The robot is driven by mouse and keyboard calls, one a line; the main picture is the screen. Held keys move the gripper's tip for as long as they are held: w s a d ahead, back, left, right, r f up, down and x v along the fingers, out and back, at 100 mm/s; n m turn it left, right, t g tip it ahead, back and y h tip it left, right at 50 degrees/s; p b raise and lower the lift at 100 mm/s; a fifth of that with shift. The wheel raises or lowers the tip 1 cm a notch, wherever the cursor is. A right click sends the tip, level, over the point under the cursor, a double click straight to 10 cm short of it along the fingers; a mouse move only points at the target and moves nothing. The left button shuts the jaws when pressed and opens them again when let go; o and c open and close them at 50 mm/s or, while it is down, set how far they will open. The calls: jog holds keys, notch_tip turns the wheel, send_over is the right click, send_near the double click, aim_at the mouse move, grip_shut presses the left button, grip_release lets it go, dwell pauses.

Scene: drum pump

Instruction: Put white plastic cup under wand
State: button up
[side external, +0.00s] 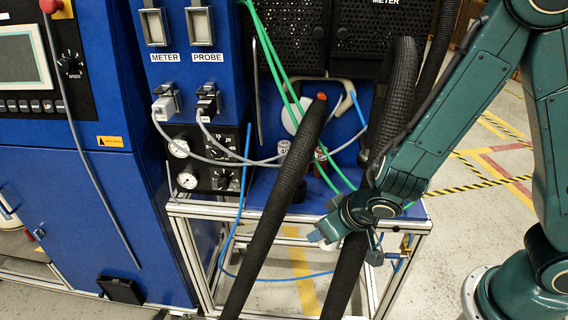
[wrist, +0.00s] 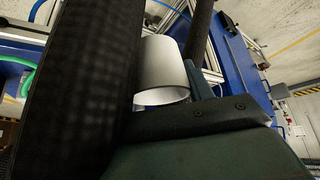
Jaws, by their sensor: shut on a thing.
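The white plastic cup (wrist: 163,68) is in the wrist view, partly behind a thick black hose (wrist: 75,90). Its rim faces down the picture and its inside shows slightly. My gripper is shut on it; a dark finger (wrist: 205,118) lies along the cup's lower edge. In the side external view my gripper (side external: 347,240) is low at the front of the blue bench top, next to a black hose. Only a small pale piece of the cup (side external: 322,240) shows there. I cannot tell for sure which part is the wand.
Two thick black hoses (side external: 285,190) hang across the bench front and hide part of it. The blue bench top (side external: 265,205) holds small labelled cylinders (side external: 284,149). Green, blue and grey cables hang over it. A blue control cabinet (side external: 90,220) stands left; floor lies open right.

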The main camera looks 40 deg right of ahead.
jog(key=w+d, duration=0.4)
jog(key=w+d+f, duration=0.1)
jog(key=w+d, duration=0.8)
jog(key=shift+w+d+f, duration=0.4)
jog(key=shift+f, duration=0.65)
jog(key=shift+f, duration=1.7)
jog(key=shift+w+d+f, duration=0.15)
jog(key=shift+w+f, duration=0.05)
jog(key=shift+f, duration=0.05)
jog(key=shift+f, duration=0.2)
jog(key=o, duration=0.9)
jog(key=shift+o, duration=0.2)
